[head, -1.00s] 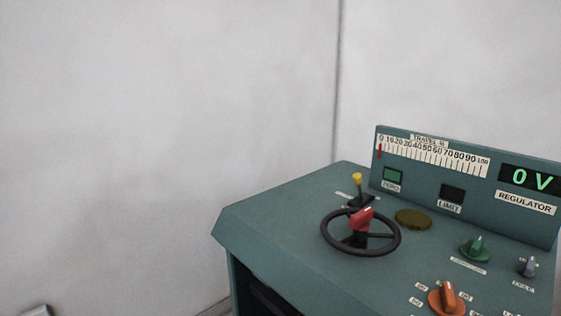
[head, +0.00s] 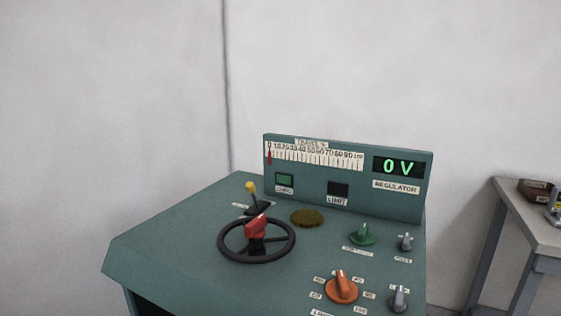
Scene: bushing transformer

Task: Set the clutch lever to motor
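A short lever with a yellow knob (head: 251,187) stands up from the teal console top, behind a black handwheel (head: 287,249). It is the likely clutch lever. It leans a little to the left, and the small label by its base is too small to read. A red handle (head: 256,226) sits on the wheel's hub, in front of the lever's dark base. My gripper is not in view.
The console's upright panel (head: 346,207) has a travel scale with its red pointer at 0, and a display reading 0 V. Green, orange and grey knobs sit at the right. A grey table (head: 541,235) stands at the far right. A wall is close behind.

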